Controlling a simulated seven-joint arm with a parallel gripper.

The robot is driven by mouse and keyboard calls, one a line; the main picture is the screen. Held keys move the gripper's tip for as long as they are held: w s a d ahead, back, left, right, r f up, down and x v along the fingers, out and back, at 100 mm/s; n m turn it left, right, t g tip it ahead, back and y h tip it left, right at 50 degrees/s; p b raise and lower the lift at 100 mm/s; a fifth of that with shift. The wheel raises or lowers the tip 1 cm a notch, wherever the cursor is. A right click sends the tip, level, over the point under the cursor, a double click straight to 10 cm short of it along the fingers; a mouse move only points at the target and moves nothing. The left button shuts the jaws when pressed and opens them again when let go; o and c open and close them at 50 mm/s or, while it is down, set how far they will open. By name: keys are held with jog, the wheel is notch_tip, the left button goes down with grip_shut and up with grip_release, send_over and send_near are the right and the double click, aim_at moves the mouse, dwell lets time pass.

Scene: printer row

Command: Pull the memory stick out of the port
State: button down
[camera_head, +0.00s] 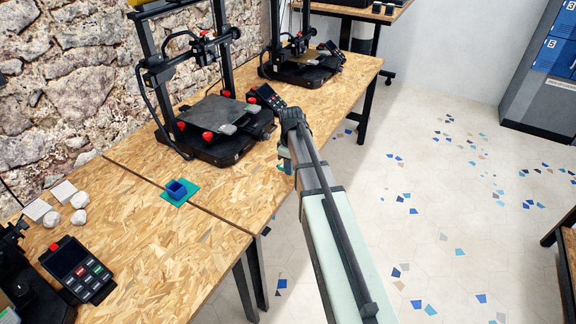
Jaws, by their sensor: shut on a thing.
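The near 3D printer (205,125), black with red knobs and a grey plate, stands on the wood-chip table, left of my arm. My gripper (284,164) is a small teal and dark shape at the end of my arm, beside the table's right edge and to the right of the printer's front corner. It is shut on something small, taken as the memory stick. The stick and the port cannot be made out at this size, and my arm covers part of that area.
A blue box on a teal mat (180,192) sits at the table seam. A keypad unit (78,270) and white pieces (60,205) lie at left. A second printer (300,62) stands farther back. Open floor (430,190) lies to the right.

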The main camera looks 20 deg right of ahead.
jog(key=shift+s+d, duration=1.25)
jog(key=shift+r, duration=0.1)
notch_tip(320, 180, up, 6)
jog(key=s+d, duration=0.1)
jog(key=shift+s+d, duration=0.2)
dwell(0.7)
